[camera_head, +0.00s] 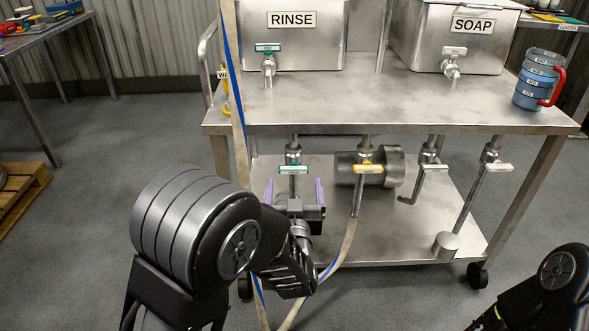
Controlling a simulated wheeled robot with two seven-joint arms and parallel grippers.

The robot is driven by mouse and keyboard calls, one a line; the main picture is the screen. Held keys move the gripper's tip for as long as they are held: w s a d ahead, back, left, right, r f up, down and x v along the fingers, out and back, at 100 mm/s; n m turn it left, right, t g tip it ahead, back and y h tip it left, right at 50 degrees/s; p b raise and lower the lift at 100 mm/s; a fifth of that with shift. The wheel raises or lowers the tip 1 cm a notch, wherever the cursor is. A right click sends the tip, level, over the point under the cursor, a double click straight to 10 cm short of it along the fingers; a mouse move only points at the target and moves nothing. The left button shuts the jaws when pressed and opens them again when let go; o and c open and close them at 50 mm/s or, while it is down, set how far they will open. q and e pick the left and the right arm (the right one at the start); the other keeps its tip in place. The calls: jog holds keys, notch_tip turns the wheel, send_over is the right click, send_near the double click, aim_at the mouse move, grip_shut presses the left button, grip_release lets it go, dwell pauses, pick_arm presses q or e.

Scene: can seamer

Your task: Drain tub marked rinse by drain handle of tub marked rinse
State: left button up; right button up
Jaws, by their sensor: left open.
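The tub marked RINSE (318,48) is a steel tub on the top of the steel cart. A spout with a teal handle (268,47) is on its lower front. Below the cart top, under this tub, a drain valve has a teal crosswise handle (293,169). My left gripper (294,188) is open, with its purple fingers pointing up, one on either side below the teal drain handle. I cannot tell whether it touches the handle. The handle is not clamped. My right arm shows at the bottom right; its gripper is out of view.
A tub marked SOAP (445,48) stands to the right. Valves with a yellow handle (368,169) and white handles (430,166) hang beside the teal one. A hose (349,242) with a blue stripe runs close to my left gripper. A red-handled jug (538,80) stands at the cart's right.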

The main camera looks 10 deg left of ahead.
aim_at(294, 171)
pick_arm(q)
jog(key=b+x, duration=0.1)
jog(key=x, duration=0.6)
jog(key=shift+w+a, duration=0.1)
jog(key=shift+w, duration=0.15)
jog(key=shift+c, duration=0.3)
jog(key=c, duration=1.3)
